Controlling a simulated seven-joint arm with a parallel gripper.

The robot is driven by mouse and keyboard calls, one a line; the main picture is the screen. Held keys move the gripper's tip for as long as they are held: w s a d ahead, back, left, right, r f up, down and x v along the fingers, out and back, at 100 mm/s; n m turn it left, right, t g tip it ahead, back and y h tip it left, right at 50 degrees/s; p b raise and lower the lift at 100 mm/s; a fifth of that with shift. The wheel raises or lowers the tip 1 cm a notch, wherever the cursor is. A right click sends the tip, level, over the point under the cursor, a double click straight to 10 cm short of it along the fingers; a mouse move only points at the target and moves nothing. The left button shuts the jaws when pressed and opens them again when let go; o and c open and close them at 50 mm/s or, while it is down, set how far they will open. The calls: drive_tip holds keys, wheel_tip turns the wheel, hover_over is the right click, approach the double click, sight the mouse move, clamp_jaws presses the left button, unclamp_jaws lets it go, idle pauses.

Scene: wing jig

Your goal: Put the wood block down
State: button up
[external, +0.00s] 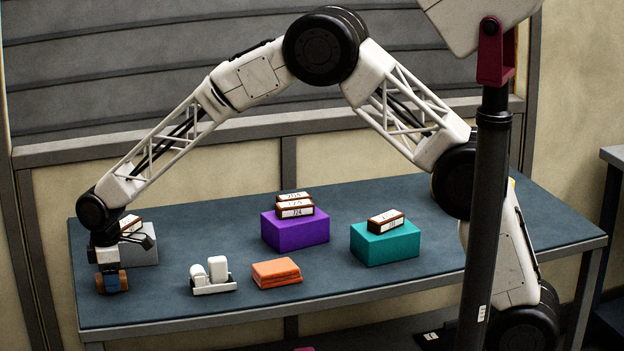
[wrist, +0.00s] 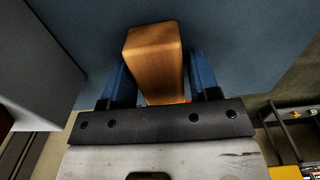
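The wood block (wrist: 155,45) is a plain orange-brown block in the wrist view, standing between the two blue fingers of my gripper (wrist: 160,75). In the external view, my gripper (external: 111,283) points down at the left end of the table, and the wood block (external: 124,280) shows on both sides of the front finger. The block is low, close to the blue-grey tabletop (external: 180,308). I cannot tell whether its underside touches the table.
A purple box (external: 295,234) and a teal box (external: 385,246) also carry labelled blocks. The table's left edge is close.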

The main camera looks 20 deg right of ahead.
drive_tip(key=shift+o, duration=1.1)
wheel_tip(320, 180, up, 12)
drive_tip(key=shift+r, duration=0.15)
idle(0.8)
